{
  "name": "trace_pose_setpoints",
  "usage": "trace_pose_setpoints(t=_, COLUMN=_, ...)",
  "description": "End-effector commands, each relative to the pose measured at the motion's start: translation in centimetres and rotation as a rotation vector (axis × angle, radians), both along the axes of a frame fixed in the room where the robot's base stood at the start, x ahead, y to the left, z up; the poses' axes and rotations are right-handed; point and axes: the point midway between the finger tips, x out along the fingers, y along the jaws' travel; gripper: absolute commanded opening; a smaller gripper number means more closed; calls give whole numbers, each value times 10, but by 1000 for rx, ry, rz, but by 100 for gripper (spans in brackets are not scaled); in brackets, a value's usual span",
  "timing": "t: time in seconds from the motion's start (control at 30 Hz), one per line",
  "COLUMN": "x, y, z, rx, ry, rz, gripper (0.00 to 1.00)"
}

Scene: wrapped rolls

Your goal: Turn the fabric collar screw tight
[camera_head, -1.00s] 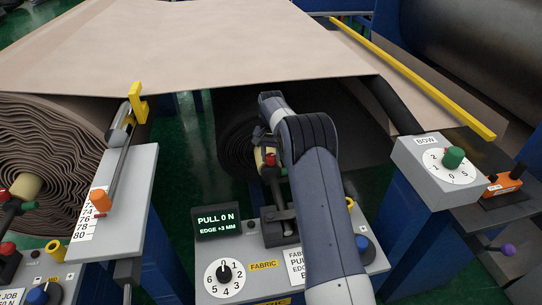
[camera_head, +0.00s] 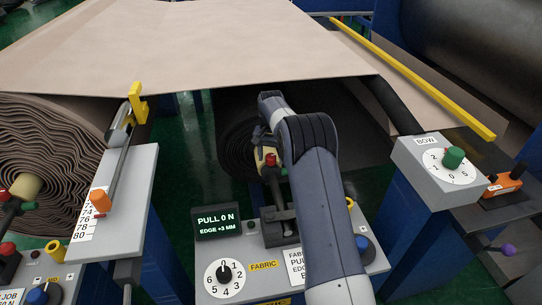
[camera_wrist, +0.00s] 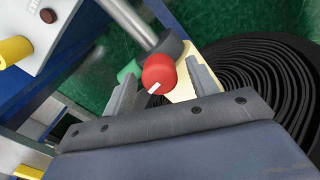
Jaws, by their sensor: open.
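The fabric collar screw is a red knob with a white mark (camera_wrist: 158,74) in the middle of the wrist view. It also shows in the head view (camera_head: 271,159), partly beside my arm. It sits at a dark collar on a grey shaft (camera_wrist: 130,22), in front of a pale yellow core piece (camera_wrist: 183,92). My gripper (camera_wrist: 161,70) is open, with one finger on each side of the red knob. The right finger looks very close to it; I cannot tell whether it touches. In the head view my wrist hides most of the gripper.
The dark fabric roll (camera_wrist: 265,75) lies right of the gripper. A control panel (camera_head: 240,262) with a dial and a display reading PULL 0 N stands in front. A green part (camera_wrist: 130,70) is behind the left finger. The BOW box (camera_head: 425,150) stands at right.

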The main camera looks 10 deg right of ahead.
Motion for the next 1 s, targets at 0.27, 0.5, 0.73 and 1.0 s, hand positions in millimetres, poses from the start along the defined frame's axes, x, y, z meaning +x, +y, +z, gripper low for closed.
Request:
trace_pose_setpoints(t=0.27, x=1, y=0, z=43, rx=0, ry=-7, rz=0, gripper=56)
trace_pose_setpoints(t=0.5, x=1, y=0, z=88, rx=0, ry=-4, rz=0, gripper=56)
trace_pose_setpoints(t=0.73, x=0, y=0, z=106, rx=0, ry=-2, rz=0, gripper=56)
trace_pose_setpoints(t=1.0, x=0, y=0, z=107, rx=0, ry=-1, rz=0, gripper=56)
